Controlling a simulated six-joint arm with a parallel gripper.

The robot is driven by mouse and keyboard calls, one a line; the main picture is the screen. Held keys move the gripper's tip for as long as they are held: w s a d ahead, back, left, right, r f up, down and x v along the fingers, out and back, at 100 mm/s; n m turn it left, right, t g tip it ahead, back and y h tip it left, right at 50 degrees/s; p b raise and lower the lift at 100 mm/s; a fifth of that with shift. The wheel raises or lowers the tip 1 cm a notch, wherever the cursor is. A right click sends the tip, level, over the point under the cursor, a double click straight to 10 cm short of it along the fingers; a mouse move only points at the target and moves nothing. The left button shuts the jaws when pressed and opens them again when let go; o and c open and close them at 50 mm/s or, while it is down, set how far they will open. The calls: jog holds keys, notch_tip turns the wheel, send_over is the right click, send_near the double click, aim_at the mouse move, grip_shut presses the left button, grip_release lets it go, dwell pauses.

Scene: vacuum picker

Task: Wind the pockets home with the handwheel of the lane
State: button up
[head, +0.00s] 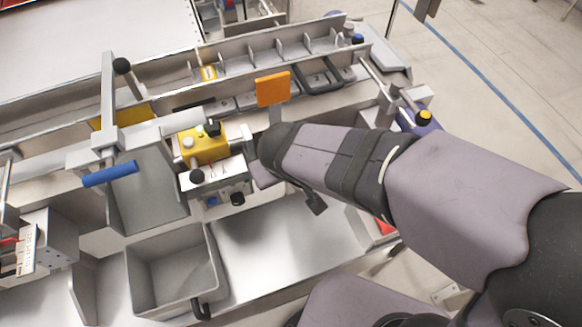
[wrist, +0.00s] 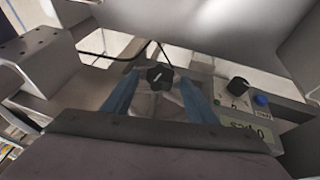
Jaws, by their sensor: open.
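In the wrist view a black lobed knob (wrist: 159,76), which looks like the handwheel, stands between the blue fingers of my gripper (wrist: 160,88). The fingers are open on either side of it. I cannot tell whether either finger touches it. In the head view my fingertips are hidden behind my wrist, beside the yellow unit (head: 207,147) and its control box (head: 217,182). The row of pockets (head: 280,52), divided by thin upright plates, lies behind my gripper along the lane.
An orange flag (head: 272,89) stands just behind my wrist. A clamp arm with a blue handle (head: 110,174) stands to the left. An open grey bin (head: 173,272) sits in front. The wrist view shows a dark knob (wrist: 238,85) and blue button (wrist: 262,98) at right.

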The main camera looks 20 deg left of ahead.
jog(key=v, duration=0.7)
jog(key=shift+s, duration=0.15)
jog(key=d+b+x, duration=0.1)
jog(key=x, duration=0.6)
jog(key=shift+a+f, duration=0.25)
jog(key=shift+f, duration=0.05)
dwell(0.5)
